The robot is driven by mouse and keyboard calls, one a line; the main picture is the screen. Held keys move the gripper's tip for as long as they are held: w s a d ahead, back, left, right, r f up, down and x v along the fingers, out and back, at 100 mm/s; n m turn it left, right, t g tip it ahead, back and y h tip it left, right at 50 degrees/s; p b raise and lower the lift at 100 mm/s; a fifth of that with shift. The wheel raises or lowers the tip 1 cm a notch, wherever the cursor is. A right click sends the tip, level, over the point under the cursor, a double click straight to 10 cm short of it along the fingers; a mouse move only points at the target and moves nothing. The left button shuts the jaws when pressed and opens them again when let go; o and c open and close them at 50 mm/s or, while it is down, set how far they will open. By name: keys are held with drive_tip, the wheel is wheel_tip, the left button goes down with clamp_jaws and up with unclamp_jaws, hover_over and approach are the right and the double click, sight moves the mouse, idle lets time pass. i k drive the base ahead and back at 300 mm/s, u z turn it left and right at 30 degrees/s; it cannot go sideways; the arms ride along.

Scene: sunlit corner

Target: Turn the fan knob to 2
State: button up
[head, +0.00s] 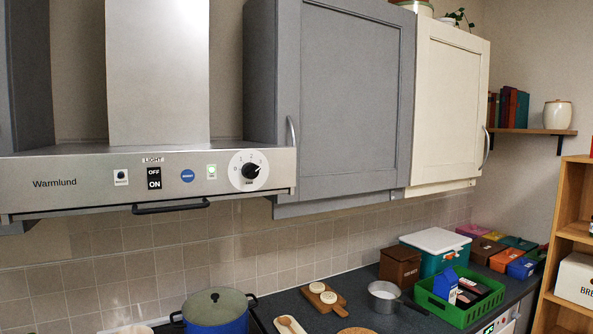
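The fan knob (250,171) is a black knob on a round white dial at the right end of the range hood's steel front panel (95,172). Small numerals run around the upper part of the dial. The knob's mark seems to lean to the upper right, but it is too small to tell which numeral it meets. My gripper is not in view, and nothing touches the knob.
A bar handle (170,207) sticks out below. A grey cupboard (355,95) stands close on the right. A blue pot (215,312) stands underneath.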

sight(250, 170)
drive_tip(key=z, duration=0.25)
drive_tip(key=i, duration=1.2)
